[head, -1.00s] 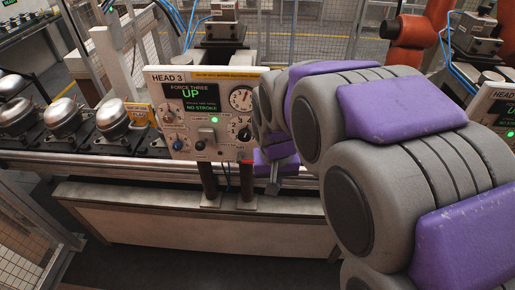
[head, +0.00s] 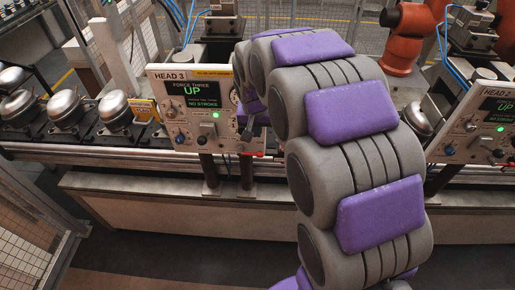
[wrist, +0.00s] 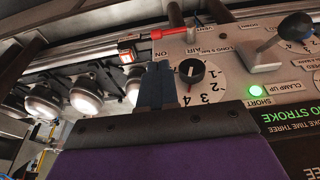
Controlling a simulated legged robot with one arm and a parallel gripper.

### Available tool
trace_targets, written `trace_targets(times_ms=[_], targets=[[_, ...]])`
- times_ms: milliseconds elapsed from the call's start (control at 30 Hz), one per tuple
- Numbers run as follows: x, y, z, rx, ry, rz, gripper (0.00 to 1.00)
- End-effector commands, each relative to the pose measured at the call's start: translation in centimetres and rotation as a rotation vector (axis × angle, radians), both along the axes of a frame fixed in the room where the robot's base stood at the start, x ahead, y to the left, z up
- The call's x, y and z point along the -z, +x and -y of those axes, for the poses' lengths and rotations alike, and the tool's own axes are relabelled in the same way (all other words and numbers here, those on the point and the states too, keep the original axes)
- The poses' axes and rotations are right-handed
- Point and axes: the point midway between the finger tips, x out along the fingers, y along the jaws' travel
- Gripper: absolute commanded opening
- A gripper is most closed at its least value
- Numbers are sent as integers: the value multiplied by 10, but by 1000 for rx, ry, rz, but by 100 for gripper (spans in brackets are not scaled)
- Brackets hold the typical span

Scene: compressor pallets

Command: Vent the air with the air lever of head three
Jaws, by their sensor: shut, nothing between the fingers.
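The HEAD 3 panel (head: 160,118) stands in the middle of the head view, its screen reading FORCE THREE, UP, NO STROKE. In the wrist view, which is upside down, my gripper (wrist: 157,70) is shut and empty, close to the panel face beside a black dial knob (wrist: 190,71). A red-handled lever (wrist: 175,15) shows at the panel edge by the AIR and ON lettering, apart from the fingertips. It looks like the air lever.
Several compressors (head: 65,107) stand on the line at left. Another head's panel (head: 478,122) is at right, with an orange robot (head: 404,38) behind.

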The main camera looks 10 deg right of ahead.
Motion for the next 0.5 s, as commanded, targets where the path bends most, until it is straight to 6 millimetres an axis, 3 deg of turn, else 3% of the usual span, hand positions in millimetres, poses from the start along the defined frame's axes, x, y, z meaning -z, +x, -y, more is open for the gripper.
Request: trace_targets(times_ms=[233,500], targets=[[21,5,2,0,0,-2,0],[72,18,6,1,0,-4,0]])
